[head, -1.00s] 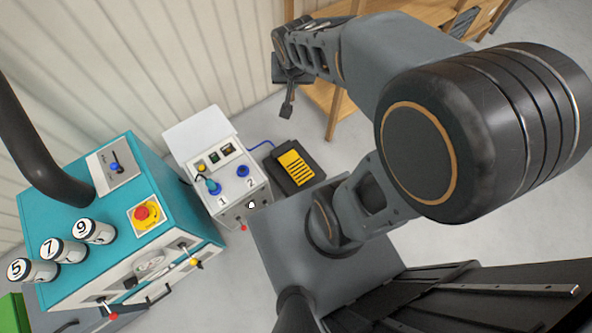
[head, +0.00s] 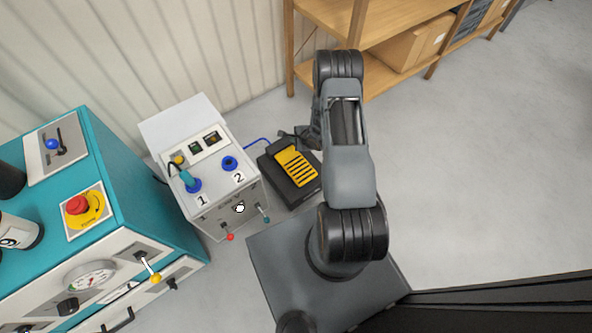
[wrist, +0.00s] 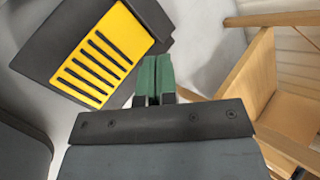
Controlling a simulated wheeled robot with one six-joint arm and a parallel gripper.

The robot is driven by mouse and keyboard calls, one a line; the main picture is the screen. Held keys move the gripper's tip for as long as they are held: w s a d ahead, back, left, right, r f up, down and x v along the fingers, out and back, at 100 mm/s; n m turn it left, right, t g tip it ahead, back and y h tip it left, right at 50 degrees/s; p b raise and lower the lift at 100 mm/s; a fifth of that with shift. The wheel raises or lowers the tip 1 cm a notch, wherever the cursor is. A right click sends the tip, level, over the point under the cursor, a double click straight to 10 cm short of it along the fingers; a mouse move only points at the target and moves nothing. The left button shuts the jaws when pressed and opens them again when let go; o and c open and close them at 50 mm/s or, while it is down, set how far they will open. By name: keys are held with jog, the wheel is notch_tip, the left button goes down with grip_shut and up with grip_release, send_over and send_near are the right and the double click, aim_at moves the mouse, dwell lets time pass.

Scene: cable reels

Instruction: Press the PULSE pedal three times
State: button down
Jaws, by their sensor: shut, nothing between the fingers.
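The pedal (head: 297,168) is a yellow ribbed plate in a black housing on the floor, right of the white control box. I cannot read any PULSE label on it. It also fills the upper left of the wrist view (wrist: 95,55). My gripper (wrist: 153,75) shows as two green-tipped fingers pressed together, with nothing between them. The fingertips lie beside the right end of the yellow plate in the wrist view; I cannot tell whether they touch the housing. In the head view my gripper (head: 298,137) is small and partly hidden by my arm, at the pedal's far side.
The white control box (head: 240,208), with sockets marked 1 and 2, stands left of the pedal, a blue cable between them. A teal machine (head: 130,180) is farther left. A wooden shelf (head: 330,18) with a cardboard box stands behind. The floor at right is clear.

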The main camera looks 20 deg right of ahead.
jog(key=m+y+b, duration=0.1)
jog(key=m, duration=0.1)
send_over(294, 164)
jog(key=f, duration=0.3)
jog(key=s+f, duration=0.1)
jog(key=f, duration=0.1)
jog(key=shift+d+f, duration=0.15)
jog(key=shift+f, duration=0.1)
jog(key=shift+f, duration=0.1)
notch_tip(294, 164, down, 9)
jog(key=b, duration=0.7)
jog(key=shift+r+b, duration=0.2)
jog(key=shift+b, duration=0.2)
jog(key=shift+f, duration=0.15)
dwell(1.1)
jog(key=shift+f, duration=0.3)
jog(key=shift+f+b, duration=1.2)
dwell(1.2)
jog(key=shift+r, duration=0.1)
jog(key=shift+r+p, duration=1.45)
jog(key=shift+r, duration=0.1)
